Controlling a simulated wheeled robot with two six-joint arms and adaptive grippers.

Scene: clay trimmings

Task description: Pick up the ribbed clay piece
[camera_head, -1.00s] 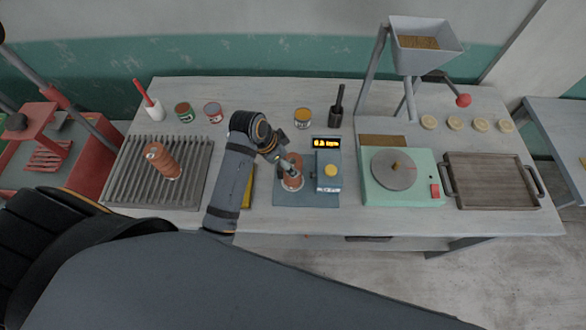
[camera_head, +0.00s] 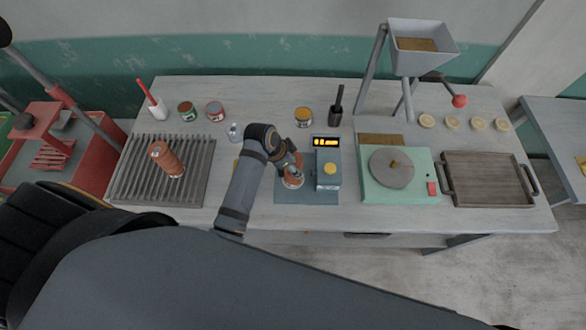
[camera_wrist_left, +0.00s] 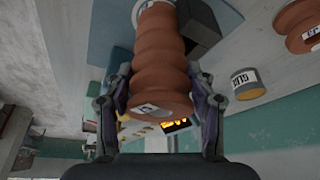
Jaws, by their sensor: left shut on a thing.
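A ribbed, reddish-brown clay piece (camera_wrist_left: 160,62) with a small white label fills the space between the fingers of my left gripper (camera_wrist_left: 160,108) in the wrist view. The gripper is shut on it, one finger on each side. In the head view the same clay piece (camera_head: 292,182) shows over the blue-grey mat (camera_head: 310,198), partly hidden by my left gripper (camera_head: 291,166). I cannot tell whether it touches the mat. My right gripper is not in view.
A blue device with a lit display (camera_head: 328,172) stands close right of my gripper. Behind are a yellow-topped tin (camera_head: 303,117), a dark tool holder (camera_head: 336,116) and a small glass jar (camera_head: 234,132). A green wheel unit (camera_head: 400,195) and wooden tray (camera_head: 487,180) are farther right.

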